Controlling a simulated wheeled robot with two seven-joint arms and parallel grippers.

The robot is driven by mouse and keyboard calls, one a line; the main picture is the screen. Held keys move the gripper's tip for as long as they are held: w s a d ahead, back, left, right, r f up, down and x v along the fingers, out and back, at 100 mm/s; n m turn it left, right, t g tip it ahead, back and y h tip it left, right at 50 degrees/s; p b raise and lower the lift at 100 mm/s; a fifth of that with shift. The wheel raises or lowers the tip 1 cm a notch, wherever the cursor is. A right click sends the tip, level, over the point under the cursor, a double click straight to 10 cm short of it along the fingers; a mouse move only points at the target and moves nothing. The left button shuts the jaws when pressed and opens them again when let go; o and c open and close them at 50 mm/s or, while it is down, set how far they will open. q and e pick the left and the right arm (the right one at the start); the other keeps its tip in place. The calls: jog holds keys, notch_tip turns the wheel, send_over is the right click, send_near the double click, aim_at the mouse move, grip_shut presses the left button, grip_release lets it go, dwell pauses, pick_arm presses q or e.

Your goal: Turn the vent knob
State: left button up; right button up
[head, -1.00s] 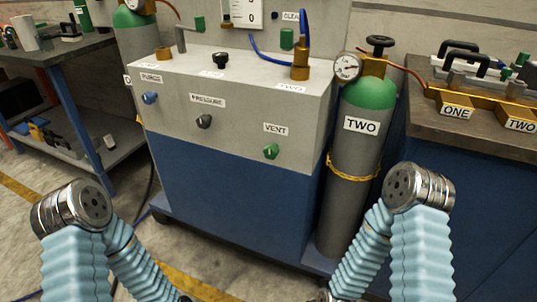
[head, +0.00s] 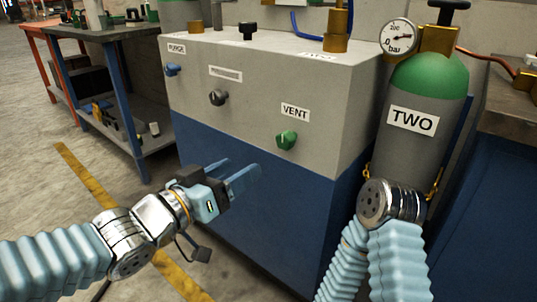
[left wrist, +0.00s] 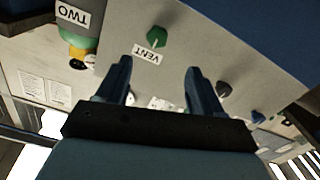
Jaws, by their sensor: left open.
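The green vent knob (head: 287,140) sits on the grey front panel under the VENT label (head: 295,112). In the left wrist view the knob (left wrist: 156,37) shows upside down, beyond and between the fingertips, nearer the left finger. My left gripper (head: 240,172) is open and empty, in front of the blue lower panel. It is to the left of and lower than the knob, apart from it. Its two blue fingers (left wrist: 160,75) are spread in the left wrist view. My right gripper is out of view; only part of the right arm shows.
A black pressure knob (head: 217,97) and a blue purge knob (head: 172,70) are on the same panel, left of the vent knob. Gas cylinder TWO (head: 412,145) stands right of the cabinet. A workbench (head: 120,30) is at the left. Floor in front is clear.

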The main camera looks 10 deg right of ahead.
aim_at(282, 140)
pick_arm(q)
jog(key=x, duration=1.3)
jog(key=shift+w+d+r+b, duration=0.1)
jog(key=shift+d+r+b, duration=0.2)
jog(key=shift+r+b, duration=0.1)
jog(key=shift+c, duration=0.3)
jog(key=c, duration=1)
